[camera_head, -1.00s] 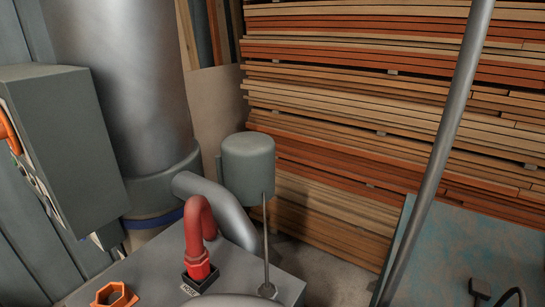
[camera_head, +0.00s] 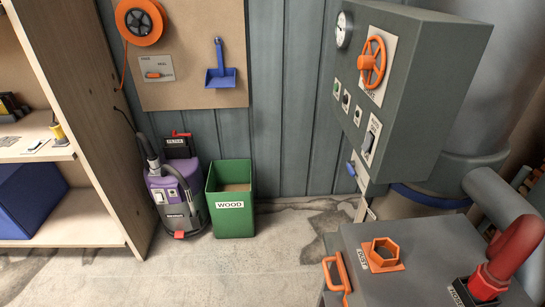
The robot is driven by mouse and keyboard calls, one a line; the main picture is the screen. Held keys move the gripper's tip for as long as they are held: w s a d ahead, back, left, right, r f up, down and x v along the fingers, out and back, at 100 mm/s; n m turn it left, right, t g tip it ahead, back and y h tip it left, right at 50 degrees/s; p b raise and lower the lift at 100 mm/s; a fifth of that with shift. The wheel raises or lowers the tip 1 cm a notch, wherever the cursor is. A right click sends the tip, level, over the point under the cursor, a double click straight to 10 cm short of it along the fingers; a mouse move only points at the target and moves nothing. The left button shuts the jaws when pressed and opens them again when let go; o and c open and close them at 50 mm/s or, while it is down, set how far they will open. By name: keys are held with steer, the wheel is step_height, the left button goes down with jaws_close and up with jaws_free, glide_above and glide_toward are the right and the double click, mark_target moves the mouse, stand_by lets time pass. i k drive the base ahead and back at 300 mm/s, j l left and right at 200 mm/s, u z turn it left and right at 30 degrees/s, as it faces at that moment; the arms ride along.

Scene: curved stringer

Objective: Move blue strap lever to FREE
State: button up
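A small blue handle (camera_head: 351,169) shows at the lower left edge of the grey control cabinet, beside a pale plate (camera_head: 361,182). I cannot tell for sure that it is the strap lever, and no FREE marking is readable there. A blue strap (camera_head: 430,198) runs around the base of the big grey cylinder, partly hidden by the cabinet and pipe. My gripper is not in view.
The grey cabinet (camera_head: 420,80) carries an orange handwheel (camera_head: 372,62). A grey box (camera_head: 400,275) with an orange handle and a red hose elbow (camera_head: 508,255) stands front right. A green WOOD bin (camera_head: 231,215), purple vacuum (camera_head: 176,200) and shelf (camera_head: 100,130) stand left. Floor between is clear.

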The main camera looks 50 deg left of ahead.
mark_target(350, 165)
steer(key=u, duration=1)
steer(key=i+j, duration=0.3)
steer(key=i, duration=0.15)
steer(key=i+j+u, duration=0.1)
steer(key=i+j, duration=0.25)
steer(key=i+j+u, duration=0.1)
steer(key=i+j, duration=0.15)
steer(key=i, duration=0.3)
steer(key=i+j, duration=0.25)
steer(key=i, duration=0.2)
